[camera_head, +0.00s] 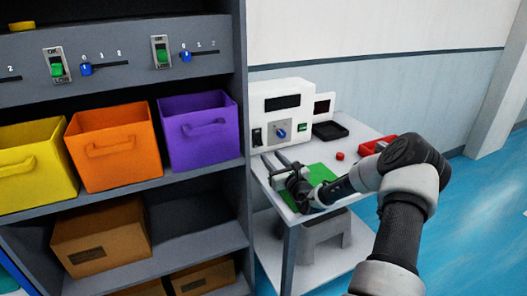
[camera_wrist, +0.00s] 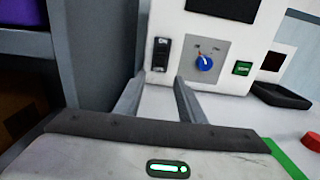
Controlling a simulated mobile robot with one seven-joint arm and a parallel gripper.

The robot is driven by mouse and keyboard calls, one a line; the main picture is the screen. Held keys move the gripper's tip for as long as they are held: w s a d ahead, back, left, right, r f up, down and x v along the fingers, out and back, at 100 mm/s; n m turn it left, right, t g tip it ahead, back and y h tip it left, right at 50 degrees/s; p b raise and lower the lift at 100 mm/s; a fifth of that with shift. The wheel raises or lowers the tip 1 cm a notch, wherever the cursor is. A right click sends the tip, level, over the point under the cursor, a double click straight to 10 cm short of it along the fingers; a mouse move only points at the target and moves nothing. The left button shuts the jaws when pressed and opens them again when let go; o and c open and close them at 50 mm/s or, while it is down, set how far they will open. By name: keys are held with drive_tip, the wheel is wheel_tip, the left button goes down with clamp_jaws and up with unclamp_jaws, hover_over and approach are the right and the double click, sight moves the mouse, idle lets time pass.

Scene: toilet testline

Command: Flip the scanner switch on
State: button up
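The white scanner (camera_head: 289,98) stands at the back of the small white table, and its front also shows in the wrist view (camera_wrist: 222,92). A dark switch (camera_wrist: 161,55) is at the left of its front, and shows small in the head view (camera_head: 257,137). I cannot tell its setting for sure. A blue knob (camera_wrist: 204,62) on a grey plate and a green button (camera_wrist: 242,68) are to its right. My gripper (camera_wrist: 160,92) is in front of and below the switch, its fingers apart with nothing between them. It appears low over the table in the head view (camera_head: 272,164).
A grey shelf (camera_head: 243,75) with colored bins and other switches stands close on the left. A black tray (camera_head: 330,131), a red button (camera_head: 340,156), a red tray (camera_head: 377,146) and a green mat (camera_head: 322,173) are on the table (camera_head: 352,143).

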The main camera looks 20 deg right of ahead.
sight(261, 145)
drive_tip(key=w+b, duration=0.1)
drive_tip(key=w, duration=0.7)
drive_tip(key=shift+w+a, duration=0.1)
drive_tip(key=shift+w, duration=0.1)
clamp_jaws()
drive_tip(key=shift+r, duration=0.1)
